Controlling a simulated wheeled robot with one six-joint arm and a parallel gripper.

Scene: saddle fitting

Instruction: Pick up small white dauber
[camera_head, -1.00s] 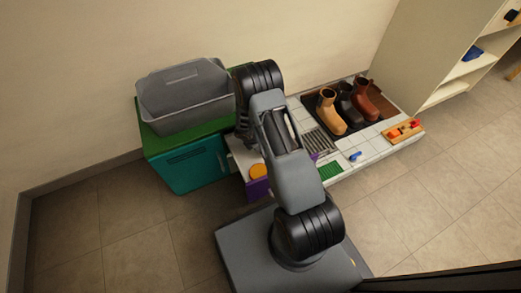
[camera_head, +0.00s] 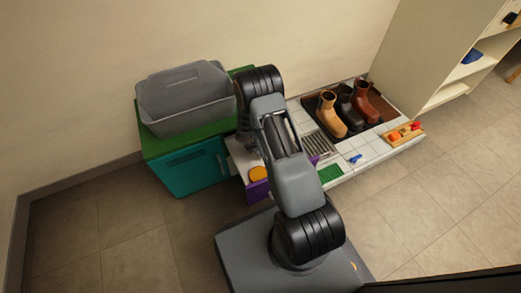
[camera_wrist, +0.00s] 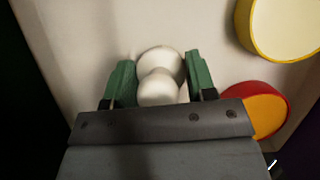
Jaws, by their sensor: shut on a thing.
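The small white dauber (camera_wrist: 160,68) shows in the wrist view as a rounded white piece with a narrower waist. It sits between the two green fingers of my gripper (camera_wrist: 160,82), which is shut on it. The dauber is over a pale surface (camera_wrist: 80,30), and I cannot tell whether it still touches it. In the head view my arm hides the gripper and the dauber.
A yellow-rimmed round thing (camera_wrist: 285,25) and a red-rimmed orange one (camera_wrist: 262,108) lie right of the gripper. A grey bin (camera_head: 185,98) stands on the green-topped teal cabinet (camera_head: 190,168). Boots (camera_head: 350,105) stand on a tray to the right.

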